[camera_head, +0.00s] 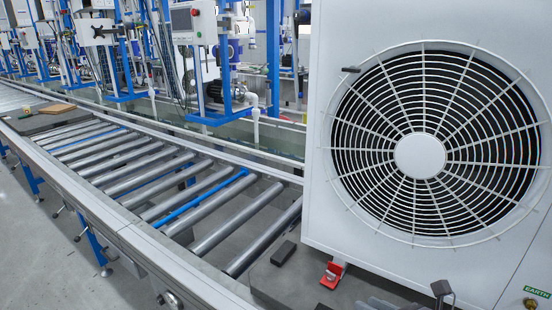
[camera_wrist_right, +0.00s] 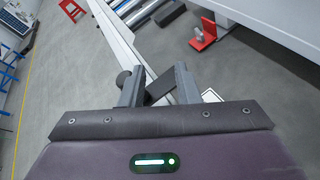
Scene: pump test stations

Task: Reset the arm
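My right gripper (camera_wrist_right: 155,77) shows in the right wrist view with its two dark fingers apart. A dark piece shows in the gap between them, but I cannot tell whether it is near the fingers or part of the background. In the head view, dark parts of my right gripper (camera_head: 410,298) appear at the bottom edge, in front of the large white fan unit (camera_head: 318,150). Most of it is cut off there. My left gripper is not in view.
The fan unit stands at the right on a grey board, with a red bracket (camera_head: 332,274) at its foot and a black block (camera_head: 284,253) beside it. A roller conveyor (camera_head: 150,172) runs to the back left. Grey floor (camera_head: 35,240) lies clear at left.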

